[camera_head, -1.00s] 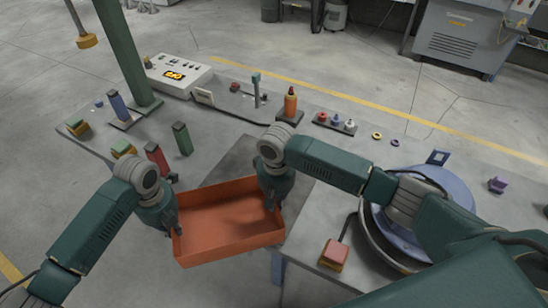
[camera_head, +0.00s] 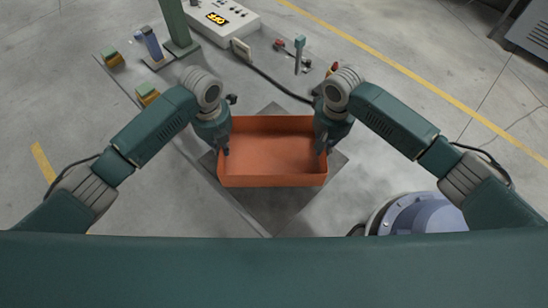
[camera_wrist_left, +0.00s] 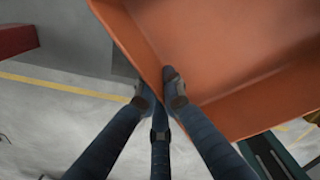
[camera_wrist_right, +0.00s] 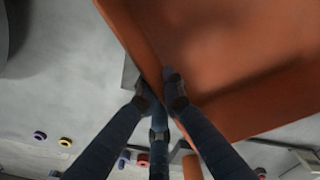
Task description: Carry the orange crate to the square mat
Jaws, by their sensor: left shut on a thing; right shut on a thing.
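The orange crate (camera_head: 272,178) is open-topped, empty and looks level in the head view. It is over the dark grey square mat (camera_head: 275,207), whose corners show around it. I cannot tell whether the crate touches the mat. My left gripper (camera_head: 224,147) is shut on the crate's left wall, and my right gripper (camera_head: 322,147) is shut on its right wall. The left wrist view shows the left fingers (camera_wrist_left: 158,92) pinching the crate wall (camera_wrist_left: 225,50). The right wrist view shows the right fingers (camera_wrist_right: 160,92) on the opposite wall (camera_wrist_right: 225,55).
A green post (camera_head: 175,25), a white control box (camera_head: 222,20), a blue cylinder (camera_head: 152,43) and a lever (camera_head: 299,55) stand behind the crate. A yellow-green block (camera_head: 148,94) is near my left arm. A round blue object (camera_head: 430,215) is at lower right.

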